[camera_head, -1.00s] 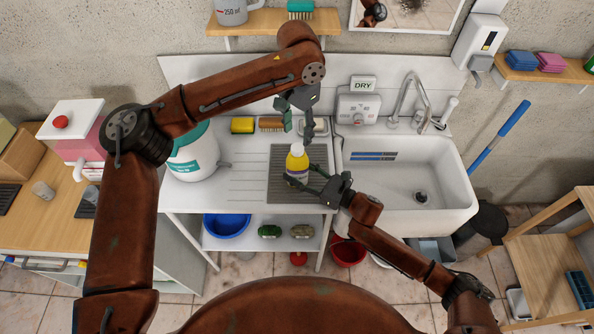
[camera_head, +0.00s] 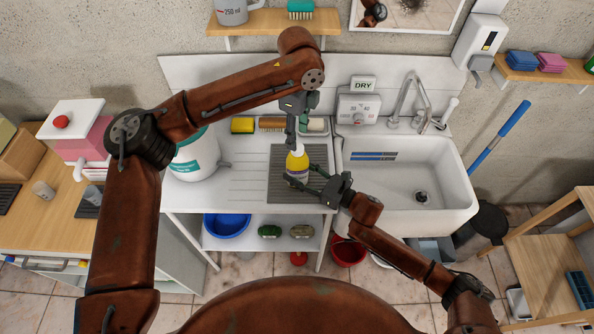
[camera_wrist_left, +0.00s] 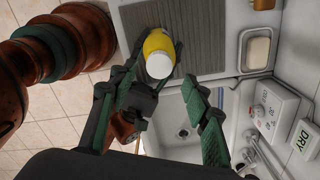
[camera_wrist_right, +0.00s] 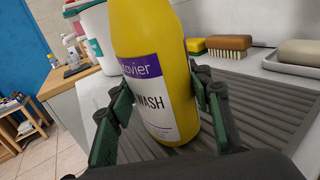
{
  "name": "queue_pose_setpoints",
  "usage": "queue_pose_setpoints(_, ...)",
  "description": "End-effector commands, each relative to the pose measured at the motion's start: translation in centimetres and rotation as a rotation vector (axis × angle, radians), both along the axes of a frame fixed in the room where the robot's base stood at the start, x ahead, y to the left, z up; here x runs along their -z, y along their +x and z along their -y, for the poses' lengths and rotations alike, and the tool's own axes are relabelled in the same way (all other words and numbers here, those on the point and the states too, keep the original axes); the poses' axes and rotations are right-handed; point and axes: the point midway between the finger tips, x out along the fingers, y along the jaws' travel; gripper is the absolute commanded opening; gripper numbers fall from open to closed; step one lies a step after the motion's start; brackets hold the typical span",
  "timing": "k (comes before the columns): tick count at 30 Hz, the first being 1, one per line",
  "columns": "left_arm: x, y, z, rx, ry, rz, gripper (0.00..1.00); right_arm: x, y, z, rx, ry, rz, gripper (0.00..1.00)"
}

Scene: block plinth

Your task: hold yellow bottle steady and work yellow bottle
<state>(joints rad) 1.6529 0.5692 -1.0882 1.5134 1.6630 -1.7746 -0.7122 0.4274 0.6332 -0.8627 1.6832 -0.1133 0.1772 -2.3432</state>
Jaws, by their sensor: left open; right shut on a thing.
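The yellow bottle (camera_head: 297,164) with a white cap stands upright on the grey ribbed mat (camera_head: 281,190) beside the sink. Its white and purple label reads "WASH" in the right wrist view (camera_wrist_right: 155,75). My right gripper (camera_head: 318,183) is shut on the bottle's body, with a finger on either side. My left gripper (camera_head: 297,138) is above and behind the bottle, open and pointing down. In the left wrist view, the bottle with its white cap (camera_wrist_left: 160,62) is at the upper middle, beyond the open fingers (camera_wrist_left: 160,115), not between them.
The sink (camera_head: 405,170) with its tap is to the right. A white tub (camera_head: 195,155) stands to the left. A yellow sponge (camera_head: 242,125), a brush (camera_head: 272,124) and a soap dish (camera_head: 314,126) line the back. The ribbed drainer left of the mat is clear.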

Motion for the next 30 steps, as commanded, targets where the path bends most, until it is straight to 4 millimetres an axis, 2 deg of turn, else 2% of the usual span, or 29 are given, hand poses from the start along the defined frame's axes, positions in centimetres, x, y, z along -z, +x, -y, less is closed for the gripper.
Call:
queue_pose_setpoints(8,0.5,-0.1,0.1,0.347,-0.001,-0.002,0.44,0.0,0.0,0.0,0.000,0.000,0.000,0.19)
queue_pose_setpoints(12,2.4,-0.1,0.0,0.349,0.000,-0.004,0.44,0.0,0.0,0.0,0.000,0.000,0.000,0.19)
queue_pose_setpoints(18,4.2,-0.1,0.0,0.347,0.001,-0.002,0.44,0.0,0.0,0.0,0.000,0.000,0.000,0.19)
queue_pose_setpoints(30,4.9,0.0,0.0,0.345,0.000,0.000,0.44,0.0,0.0,0.0,0.000,0.000,0.000,0.19)
